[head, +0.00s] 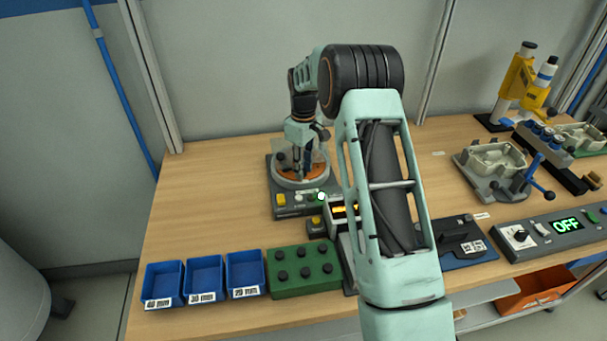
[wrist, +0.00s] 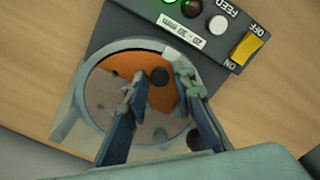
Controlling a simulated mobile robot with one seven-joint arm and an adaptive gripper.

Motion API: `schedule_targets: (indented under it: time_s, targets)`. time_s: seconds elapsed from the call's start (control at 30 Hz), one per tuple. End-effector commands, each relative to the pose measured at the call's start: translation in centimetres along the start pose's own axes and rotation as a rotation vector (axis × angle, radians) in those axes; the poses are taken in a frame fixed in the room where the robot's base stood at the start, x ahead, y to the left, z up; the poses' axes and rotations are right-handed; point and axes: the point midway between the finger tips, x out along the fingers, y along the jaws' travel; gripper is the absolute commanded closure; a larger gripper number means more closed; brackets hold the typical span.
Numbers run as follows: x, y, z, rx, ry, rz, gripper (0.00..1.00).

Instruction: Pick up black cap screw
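A black cap screw (wrist: 159,76) lies on the orange part of the round feeder disc (wrist: 120,68) in the wrist view, showing as a dark round head. My gripper (wrist: 163,88) is open above the disc, its two blue fingers on either side of the screw's line of sight. The screw shows in the gap near the fingertips, and I see no finger touching it. A second dark round piece (wrist: 160,135) shows farther back between the fingers. In the head view my gripper (head: 299,166) reaches down into the feeder, and the screw is too small to tell.
The feeder's control box (wrist: 195,25) has a yellow switch (wrist: 243,48) and lit green button. In the head view, blue bins (head: 204,278) and a green block with black knobs (head: 303,270) stand at the front. My arm hides part of the bench. Free bench lies left of the feeder.

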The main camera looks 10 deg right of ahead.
Motion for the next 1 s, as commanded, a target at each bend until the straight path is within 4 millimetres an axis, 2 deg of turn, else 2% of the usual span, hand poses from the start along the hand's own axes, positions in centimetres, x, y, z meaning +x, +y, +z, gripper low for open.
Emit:
schedule_targets:
  time_s: [0.17,0.37,0.77,0.87,1.0]
  targets:
    - [0.0,0.0,0.0,0.0,0.0,0.0,0.76]
    - [0.0,0.0,0.0,0.0,0.0,0.0,0.95]
    - [-0.4,0.0,-0.1,0.0,0.001,0.0,0.96]
    - [-1.2,0.1,-0.1,0.0,0.002,0.002,0.96]
    - [-3.3,0.1,-0.1,0.0,0.004,0.003,0.96]
